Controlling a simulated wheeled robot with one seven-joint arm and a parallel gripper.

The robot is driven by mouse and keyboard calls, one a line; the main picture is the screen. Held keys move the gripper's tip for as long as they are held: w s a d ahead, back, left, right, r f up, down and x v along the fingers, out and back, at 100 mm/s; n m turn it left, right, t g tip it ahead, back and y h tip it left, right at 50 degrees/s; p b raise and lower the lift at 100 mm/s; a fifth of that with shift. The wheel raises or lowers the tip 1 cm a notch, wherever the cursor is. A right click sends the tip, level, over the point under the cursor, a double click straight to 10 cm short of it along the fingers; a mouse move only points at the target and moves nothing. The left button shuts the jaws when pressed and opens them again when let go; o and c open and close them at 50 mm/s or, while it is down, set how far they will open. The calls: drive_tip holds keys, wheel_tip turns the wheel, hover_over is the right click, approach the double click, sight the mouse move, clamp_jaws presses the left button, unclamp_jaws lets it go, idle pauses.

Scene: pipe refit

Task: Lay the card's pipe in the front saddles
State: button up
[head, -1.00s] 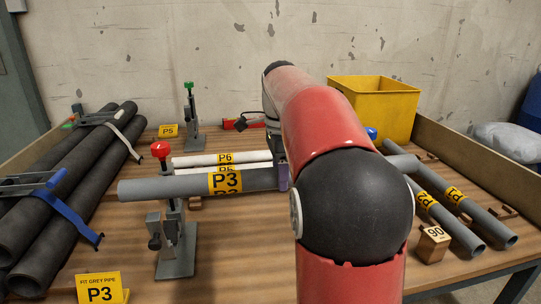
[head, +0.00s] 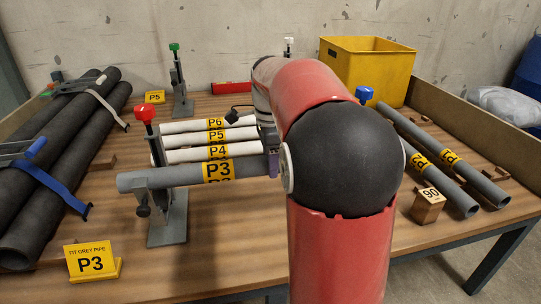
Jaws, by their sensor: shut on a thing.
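The fit card (head: 92,262) at the front left reads "FIT GREY PIPE P3". The grey pipe (head: 190,174) with a yellow P3 label lies level across the view. My gripper (head: 272,161) is shut on it to the right of the label, mostly hidden by my arm. The pipe's left end sticks out past the red-knobbed front stand (head: 168,222), at the height of its saddle. I cannot tell whether the pipe touches the saddle. The pipe's right end and any right front saddle are hidden behind my arm. A blue knob (head: 364,94) shows right of it.
White pipes P6, P5 and P4 (head: 190,155) lie behind P3. A green-knobbed stand (head: 180,85) and white knob (head: 289,42) are farther back. Dark pipes (head: 70,165) fill the left. Grey pipes (head: 455,180), a "90" block (head: 428,206) and a yellow bin (head: 368,70) are at right.

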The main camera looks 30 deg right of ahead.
drive_tip(key=shift+f+b, duration=1.35)
drive_tip(key=shift+f, duration=1.25)
drive_tip(key=shift+f, duration=0.3)
drive_tip(key=o, duration=1.3)
wheel_tip(320, 180, up, 8)
drive_tip(key=shift+f+p, duration=0.2)
drive_tip(key=shift+p, duration=0.45)
drive_tip(key=shift+r, duration=0.1)
